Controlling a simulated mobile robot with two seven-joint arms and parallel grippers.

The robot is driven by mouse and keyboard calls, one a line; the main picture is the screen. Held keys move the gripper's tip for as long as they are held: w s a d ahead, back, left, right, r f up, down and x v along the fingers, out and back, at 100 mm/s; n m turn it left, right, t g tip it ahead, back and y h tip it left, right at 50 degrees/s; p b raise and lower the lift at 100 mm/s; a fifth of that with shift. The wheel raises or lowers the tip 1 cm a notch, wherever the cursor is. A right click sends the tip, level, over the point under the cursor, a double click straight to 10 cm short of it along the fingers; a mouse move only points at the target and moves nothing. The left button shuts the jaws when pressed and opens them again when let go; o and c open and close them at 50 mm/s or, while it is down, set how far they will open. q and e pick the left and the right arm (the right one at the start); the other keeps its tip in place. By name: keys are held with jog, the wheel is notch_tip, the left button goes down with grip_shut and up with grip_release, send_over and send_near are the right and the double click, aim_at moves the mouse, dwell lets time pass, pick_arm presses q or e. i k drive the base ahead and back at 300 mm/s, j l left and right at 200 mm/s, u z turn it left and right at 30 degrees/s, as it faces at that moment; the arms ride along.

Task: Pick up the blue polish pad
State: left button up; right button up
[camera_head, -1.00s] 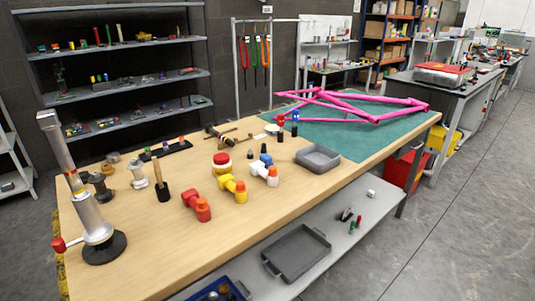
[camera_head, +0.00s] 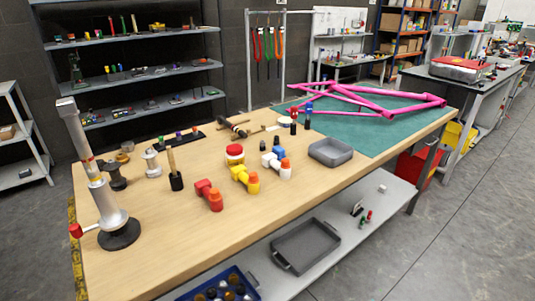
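No flat blue pad can be made out for certain. A small blue piece (camera_head: 278,152) sits on the wooden workbench (camera_head: 190,240), behind a white piece with an orange end (camera_head: 284,171). A blue-topped dark bottle (camera_head: 308,116) stands upright near the green mat. A blue crate (camera_head: 250,288) with several small round items shows at the bottom edge, on the lower shelf. Neither of my grippers is in view.
Red (camera_head: 209,195) and yellow (camera_head: 245,179) pieces, a round red-and-white item (camera_head: 235,154) and a grey tray (camera_head: 330,152) stand on the bench. A tall metal stand (camera_head: 99,185) rises at left. A pink frame (camera_head: 365,97) lies on the green mat (camera_head: 385,128).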

aim_at(279, 150)
jog(key=i+l+u, duration=0.1)
jog(key=u, duration=1.1)
jog(key=l+u, duration=0.4)
jog(key=k+l+u, duration=0.1)
jog(key=l+u, duration=0.3)
jog(key=k+l+u, duration=0.1)
jog(key=l+u, duration=0.15)
jog(key=l, duration=0.15)
jog(key=k+l+u, duration=0.35)
jog(key=l, duration=0.2)
jog(key=k+l, duration=0.1)
jog(key=l, duration=0.2)
jog(key=k+l+u, duration=0.15)
jog(key=l, duration=0.15)
jog(key=k+l, duration=0.25)
jog(key=l, duration=0.15)
jog(key=k+l+u, duration=0.1)
jog(key=l, duration=0.3)
jog(key=k, duration=0.1)
